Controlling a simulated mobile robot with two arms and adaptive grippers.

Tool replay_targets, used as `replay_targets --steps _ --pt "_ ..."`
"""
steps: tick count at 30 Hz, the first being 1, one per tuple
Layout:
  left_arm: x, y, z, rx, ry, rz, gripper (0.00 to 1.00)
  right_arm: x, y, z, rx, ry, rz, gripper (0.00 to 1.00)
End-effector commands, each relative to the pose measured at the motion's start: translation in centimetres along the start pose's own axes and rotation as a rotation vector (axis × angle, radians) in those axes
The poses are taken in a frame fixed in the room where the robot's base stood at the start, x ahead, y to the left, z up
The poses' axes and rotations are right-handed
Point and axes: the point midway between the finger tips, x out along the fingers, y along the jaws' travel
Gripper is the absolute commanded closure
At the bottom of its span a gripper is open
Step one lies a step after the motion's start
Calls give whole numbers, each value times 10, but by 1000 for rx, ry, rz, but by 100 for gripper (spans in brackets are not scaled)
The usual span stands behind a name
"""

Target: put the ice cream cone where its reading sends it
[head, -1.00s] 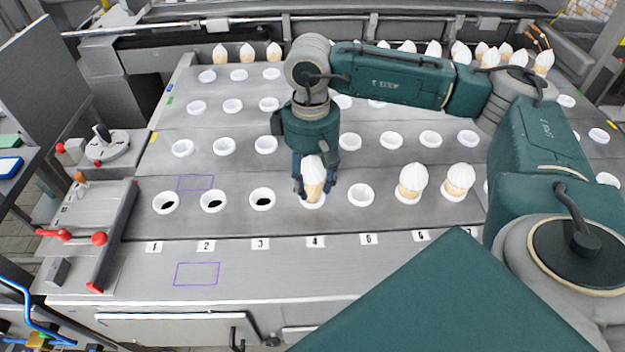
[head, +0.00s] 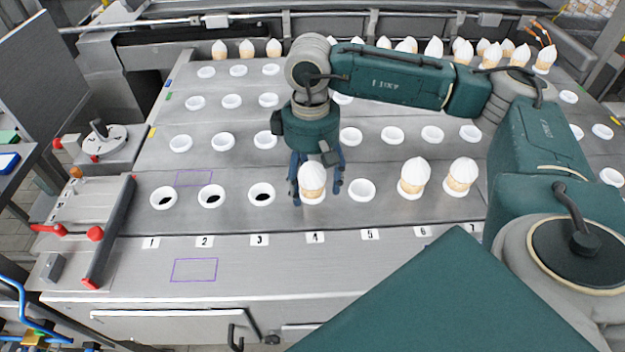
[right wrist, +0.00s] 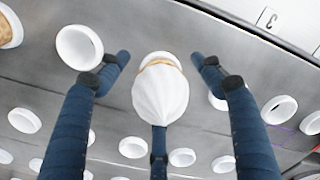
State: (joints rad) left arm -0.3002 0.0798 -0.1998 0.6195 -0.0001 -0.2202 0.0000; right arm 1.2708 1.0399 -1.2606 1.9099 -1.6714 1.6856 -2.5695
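The ice cream cone (head: 312,178) with a white top stands upright in the white ring holder behind label 4 (head: 315,237). It also shows in the right wrist view (right wrist: 160,98), seen from above. My right gripper (head: 317,193) is around this cone with its fingers spread. In the right wrist view the gripper's two front fingers (right wrist: 161,62) stand clear of the cone on both sides; a third finger shows below it and I cannot tell whether it touches. My left gripper is not in view.
Front-row holders 1 (head: 164,197), 2 (head: 211,196) and 3 (head: 262,194) show dark insides. Holder 5 (head: 362,190) is empty. Cones stand at 6 (head: 414,177) and 7 (head: 461,175). Several cones line the back. Purple outlines (head: 195,270) mark the metal surface.

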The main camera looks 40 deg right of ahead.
Motion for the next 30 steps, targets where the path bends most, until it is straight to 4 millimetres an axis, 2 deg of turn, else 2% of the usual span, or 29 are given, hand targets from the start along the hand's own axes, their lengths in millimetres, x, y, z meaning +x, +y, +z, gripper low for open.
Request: replay_targets --steps 5,8,15,21,25,30 --pt "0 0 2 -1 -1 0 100 -4 0 0 0 1 0 34" --pt "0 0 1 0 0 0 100 -16 0 -1 0 3 0 34" --pt "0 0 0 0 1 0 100 -67 0 -2 -1 5 0 34" --pt "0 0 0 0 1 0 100 -103 0 -1 0 3 0 34" --pt "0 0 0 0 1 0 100 -115 0 -1 0 1 -1 34" --pt "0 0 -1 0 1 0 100 -120 0 0 0 0 0 34"
